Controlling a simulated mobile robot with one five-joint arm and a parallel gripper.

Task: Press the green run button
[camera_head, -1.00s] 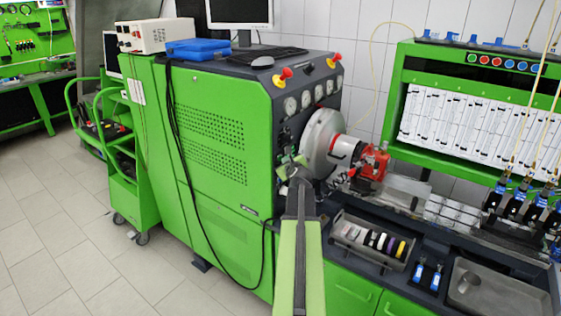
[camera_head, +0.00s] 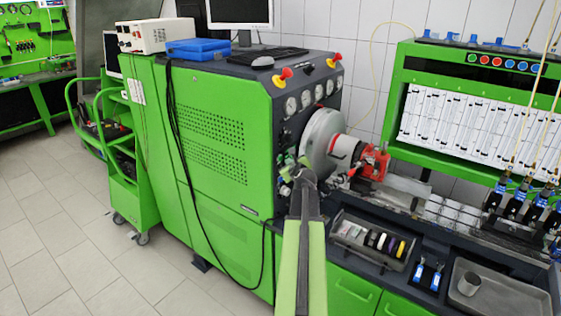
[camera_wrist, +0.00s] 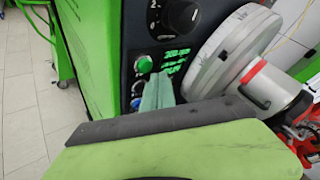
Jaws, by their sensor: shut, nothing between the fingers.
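The green run button (camera_wrist: 144,64) is a round, domed green button in a pale ring on the dark panel of the test bench, in the wrist view. My gripper (camera_wrist: 156,82) is shut and empty. Its pale green fingertips show just below and right of the button, and I see a small gap between them in the picture. I cannot tell how far the tips are from the panel. In the head view my gripper (camera_head: 287,168) is at the bench's front panel, left of the large grey disc, and the button cannot be made out there.
A black knob (camera_wrist: 180,16) is above. Glowing green lettering (camera_wrist: 175,60) is to the right. The large grey disc (camera_head: 322,138) with the red pump part (camera_head: 372,162) stands close on the right.

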